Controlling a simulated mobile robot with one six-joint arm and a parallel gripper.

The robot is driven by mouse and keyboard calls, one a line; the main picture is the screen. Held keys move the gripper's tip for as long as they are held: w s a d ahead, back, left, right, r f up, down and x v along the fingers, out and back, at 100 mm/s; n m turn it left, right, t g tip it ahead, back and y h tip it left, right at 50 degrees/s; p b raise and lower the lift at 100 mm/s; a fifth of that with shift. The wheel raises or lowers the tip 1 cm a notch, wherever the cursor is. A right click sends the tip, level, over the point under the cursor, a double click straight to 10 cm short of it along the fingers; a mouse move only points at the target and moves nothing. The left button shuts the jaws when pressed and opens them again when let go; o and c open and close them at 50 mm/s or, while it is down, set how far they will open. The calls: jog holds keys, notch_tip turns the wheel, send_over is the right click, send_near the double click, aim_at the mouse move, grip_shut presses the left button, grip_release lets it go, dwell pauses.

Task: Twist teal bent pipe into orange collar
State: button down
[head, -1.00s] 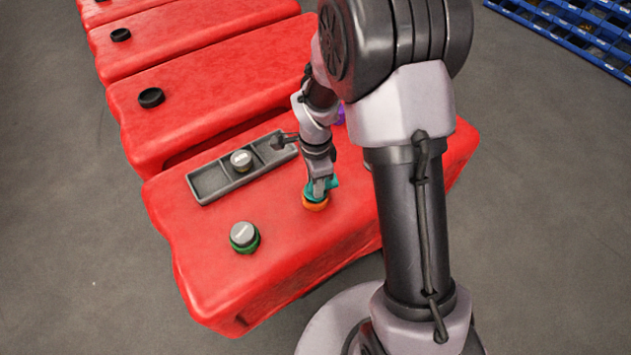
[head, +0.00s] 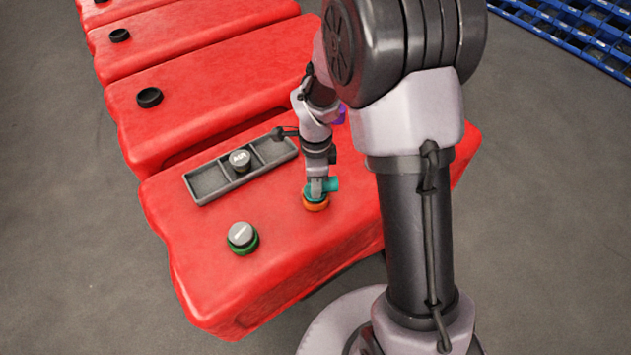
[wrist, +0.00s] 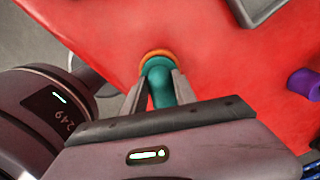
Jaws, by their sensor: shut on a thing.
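The teal bent pipe (head: 331,184) stands at the orange collar (head: 316,205) on top of the nearest red tank (head: 210,245). My gripper (head: 318,188) is shut on the pipe from above. In the wrist view the pipe (wrist: 159,86) sits between my two fingers (wrist: 159,88), with the collar (wrist: 155,54) showing as an orange rim beyond it. The pipe's lower end meets the collar. How deep it sits is hidden.
A grey tray (head: 212,181) with compartments holds a grey-topped cap (head: 240,160). Another grey cap sits on a green collar (head: 243,238) at the front left. A purple part (wrist: 303,84) stands on the tank to the right in the wrist view. More red tanks lie behind.

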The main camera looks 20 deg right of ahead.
jog(key=shift+m+b, duration=0.55)
jog(key=shift+m, duration=0.15)
jog(key=shift+m+b, duration=0.5)
jog(key=shift+m, duration=0.3)
jog(key=shift+m+b, duration=0.4)
jog(key=shift+m, duration=0.3)
jog(key=shift+m+b, duration=0.65)
jog(key=shift+m, duration=0.15)
